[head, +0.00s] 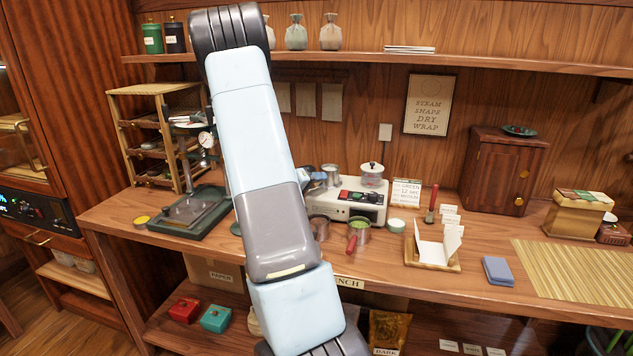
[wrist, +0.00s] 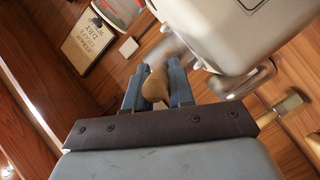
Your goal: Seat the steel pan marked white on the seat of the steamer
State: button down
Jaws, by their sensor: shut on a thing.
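My gripper (head: 314,177) is at the left end of the white steamer (head: 372,209), partly hidden behind my arm. In the wrist view my gripper (wrist: 157,88) has its blue fingers shut on a wooden handle (wrist: 155,84). The handle seems to belong to a small steel pan (head: 332,174), which shows just right of the fingers, over the left part of the steamer top. I cannot tell whether the pan touches the seat, and its white mark is not readable. The steamer's pale body (wrist: 235,30) fills the wrist view's upper right.
A lidded pot (head: 372,174) stands on the steamer's right side. A dark pan (head: 320,229) and a red-handled pan with green contents (head: 358,236) stand on the bench in front. A press (head: 190,212) is at left. A bamboo mat (head: 575,275) lies at right.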

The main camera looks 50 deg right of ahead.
jog(key=c, duration=0.9)
grip_release()
jog(key=shift+f, duration=0.1)
jog(key=shift+a, duration=0.1)
jog(key=v, duration=1.3)
jog(key=shift+a, duration=0.35)
